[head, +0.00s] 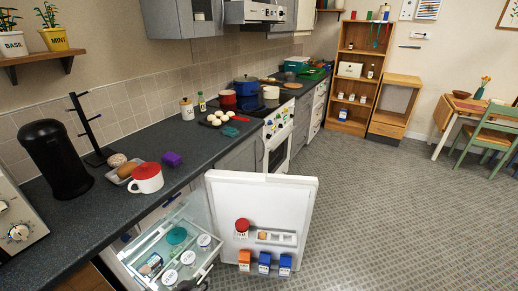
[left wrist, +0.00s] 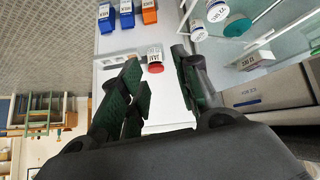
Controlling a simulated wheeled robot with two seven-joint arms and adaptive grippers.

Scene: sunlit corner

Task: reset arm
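My left gripper (left wrist: 156,58) shows in the left wrist view with its two green-padded fingers spread apart and nothing between them. Beyond the fingertips is the open fridge door (head: 300,192), with a red-lidded jar (left wrist: 155,60) on its shelf. The same jar shows in the head view (head: 242,226). A dark shape at the bottom edge of the head view, by the fridge drawer, may be part of my left gripper. My right gripper is in neither view.
The open fridge (head: 135,262) holds several lidded tubs and a teal container (head: 177,236). Orange and blue cartons (head: 264,262) stand on the low door shelf. Tiled floor (head: 400,210) is clear at right.

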